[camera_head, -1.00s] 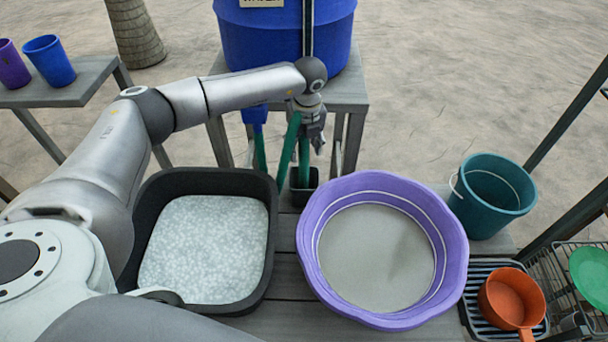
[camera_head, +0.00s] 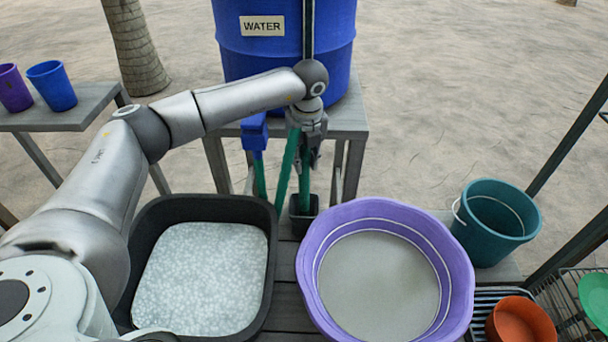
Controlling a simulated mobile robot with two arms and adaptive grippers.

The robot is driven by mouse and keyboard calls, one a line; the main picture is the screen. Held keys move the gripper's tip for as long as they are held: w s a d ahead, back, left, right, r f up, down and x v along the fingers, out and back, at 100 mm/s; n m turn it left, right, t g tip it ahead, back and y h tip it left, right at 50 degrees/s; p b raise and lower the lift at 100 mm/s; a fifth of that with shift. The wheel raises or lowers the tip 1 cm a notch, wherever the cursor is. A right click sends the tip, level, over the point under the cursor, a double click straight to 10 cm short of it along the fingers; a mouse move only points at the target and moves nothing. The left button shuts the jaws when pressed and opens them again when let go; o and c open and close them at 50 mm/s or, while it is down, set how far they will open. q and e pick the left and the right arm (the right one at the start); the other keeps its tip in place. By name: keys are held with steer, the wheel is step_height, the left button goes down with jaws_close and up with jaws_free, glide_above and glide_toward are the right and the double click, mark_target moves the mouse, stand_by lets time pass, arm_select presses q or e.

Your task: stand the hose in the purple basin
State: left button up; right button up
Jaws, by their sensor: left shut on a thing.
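The green hose (camera_head: 286,168) hangs below the water barrel in several visible strands. One strand drops from a blue tap (camera_head: 254,134), and another goes down at a black holder (camera_head: 303,214). My left gripper (camera_head: 314,158) is shut on the hose above the holder; its fingers partly hide the grip. I cannot tell whether the hose end is still inside the holder. The purple basin (camera_head: 466,268) stands on the slatted table to the right and nearer, with a grey inside and no hose in it. My right gripper is not in view.
A black tub (camera_head: 150,225) of pale speckled contents stands left of the basin. A teal bucket (camera_head: 497,222), an orange pan (camera_head: 520,322) and a rack are at the right. The blue WATER barrel (camera_head: 285,55) stands behind. Cups stand at the far left.

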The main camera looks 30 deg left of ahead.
mark_target(304, 146)
arm_select(q)
step_height(304, 146, up, 6)
steer(key=shift+f, duration=0.15)
step_height(304, 146, up, 10)
steer(key=p, duration=0.5)
steer(key=shift+f, duration=0.25)
steer(key=shift+d, duration=0.1)
stand_by(0.7)
